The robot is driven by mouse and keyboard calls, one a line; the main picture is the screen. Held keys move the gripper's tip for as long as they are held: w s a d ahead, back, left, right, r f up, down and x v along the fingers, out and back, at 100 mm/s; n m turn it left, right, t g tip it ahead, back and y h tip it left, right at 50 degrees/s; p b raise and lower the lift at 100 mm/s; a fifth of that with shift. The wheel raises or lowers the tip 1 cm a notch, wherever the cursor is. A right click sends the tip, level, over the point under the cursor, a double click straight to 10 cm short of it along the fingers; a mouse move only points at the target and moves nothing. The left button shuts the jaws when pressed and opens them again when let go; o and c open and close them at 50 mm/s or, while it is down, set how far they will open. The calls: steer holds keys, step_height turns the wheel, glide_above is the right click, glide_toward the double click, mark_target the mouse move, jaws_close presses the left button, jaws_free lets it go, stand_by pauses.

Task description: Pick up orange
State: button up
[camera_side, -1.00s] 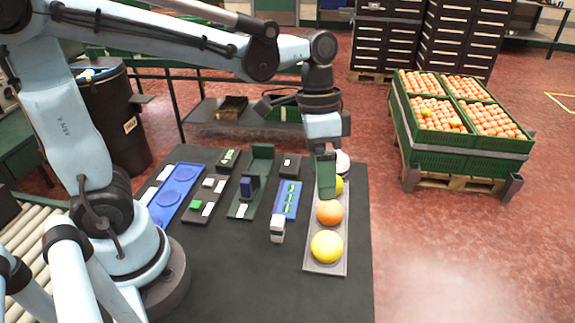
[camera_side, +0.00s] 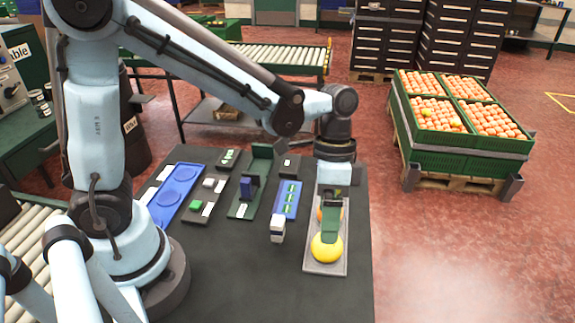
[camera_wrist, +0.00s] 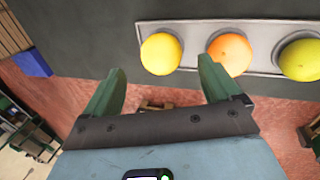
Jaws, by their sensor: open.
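The orange (camera_wrist: 231,51) sits in the middle of a grey tray (camera_wrist: 263,74) in the wrist view, between a yellow fruit (camera_wrist: 160,53) and a yellow-green fruit (camera_wrist: 300,59). In the side view the orange (camera_side: 320,214) is mostly hidden behind my gripper (camera_side: 331,236). The yellow fruit (camera_side: 325,249) shows at the near end of the tray (camera_side: 314,268); the yellow-green one is hidden there. My gripper is open and empty, its green fingers (camera_wrist: 162,66) apart. In the wrist view the yellow fruit shows between the fingertips and the orange is to their right. I cannot tell any contact.
The dark table (camera_side: 230,285) has bare room at its near side. Left of the tray are a blue-topped module (camera_side: 287,198), a green fixture (camera_side: 262,165) and a blue plate (camera_side: 176,190). Green crates of oranges (camera_side: 432,153) stand on a pallet at the right.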

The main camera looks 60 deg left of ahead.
mark_target(327, 246)
steer(key=shift+x, duration=2.6)
steer(key=shift+w, duration=0.15)
steer(key=c, duration=1.2)
steer(key=shift+r, duration=0.1)
